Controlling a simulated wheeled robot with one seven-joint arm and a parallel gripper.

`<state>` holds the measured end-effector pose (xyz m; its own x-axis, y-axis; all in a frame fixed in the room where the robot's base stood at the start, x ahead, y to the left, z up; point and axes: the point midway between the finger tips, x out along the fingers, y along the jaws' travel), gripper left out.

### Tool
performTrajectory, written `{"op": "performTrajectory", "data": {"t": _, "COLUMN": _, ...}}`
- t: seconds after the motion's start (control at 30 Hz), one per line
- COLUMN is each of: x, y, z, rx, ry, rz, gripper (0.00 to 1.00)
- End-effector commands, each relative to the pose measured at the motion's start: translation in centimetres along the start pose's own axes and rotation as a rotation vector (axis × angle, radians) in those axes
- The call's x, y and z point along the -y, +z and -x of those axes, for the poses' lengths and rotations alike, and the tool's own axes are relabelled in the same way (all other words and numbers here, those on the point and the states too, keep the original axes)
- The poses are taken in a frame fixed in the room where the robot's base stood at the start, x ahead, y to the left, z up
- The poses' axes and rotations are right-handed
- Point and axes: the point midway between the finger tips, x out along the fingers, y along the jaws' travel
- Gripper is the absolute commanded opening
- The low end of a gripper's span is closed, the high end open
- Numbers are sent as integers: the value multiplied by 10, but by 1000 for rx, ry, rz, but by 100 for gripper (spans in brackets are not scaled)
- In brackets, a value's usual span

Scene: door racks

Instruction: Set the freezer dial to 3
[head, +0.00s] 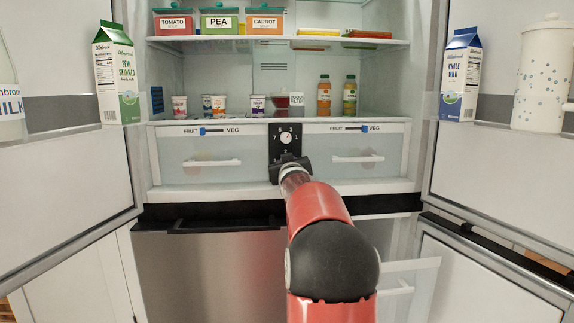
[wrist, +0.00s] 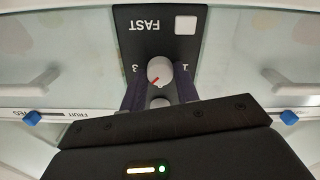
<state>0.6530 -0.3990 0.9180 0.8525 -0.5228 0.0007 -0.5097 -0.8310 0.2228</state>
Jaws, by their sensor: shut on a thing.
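The freezer dial (wrist: 160,71) is a round white knob with a red mark on the dark control panel (wrist: 158,39). The wrist view shows the panel upside down, with a 3 at the dial's left, a 1 at its right and the word FAST beyond it. The red mark points down-left in that view, short of the 3. My gripper (wrist: 159,80) is shut on the dial, one dark finger on each side. In the head view my gripper (head: 290,166) covers the panel's lower part and hides this dial. Another dial (head: 286,138) shows above it, ringed by numbers.
Clear drawers with white handles (head: 212,162) (head: 358,159) flank the panel. Blue sliders (head: 202,131) sit above them. Shelves with tubs, cups and bottles (head: 324,96) are higher up. Open doors holding cartons (head: 117,75) (head: 460,75) stand at both sides.

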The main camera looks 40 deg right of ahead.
Motion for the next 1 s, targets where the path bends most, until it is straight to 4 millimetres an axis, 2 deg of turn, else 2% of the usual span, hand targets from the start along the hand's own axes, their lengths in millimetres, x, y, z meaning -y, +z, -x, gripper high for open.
{"op": "performTrajectory", "data": {"t": 0.6, "x": 0, "y": 4, "z": 0, "rx": 2, "ry": 1, "rz": -564, "gripper": 8}}
{"op": "performTrajectory", "data": {"t": 1.0, "x": 1, "y": 2, "z": 0, "rx": 2, "ry": 0, "rz": -783, "gripper": 8}}
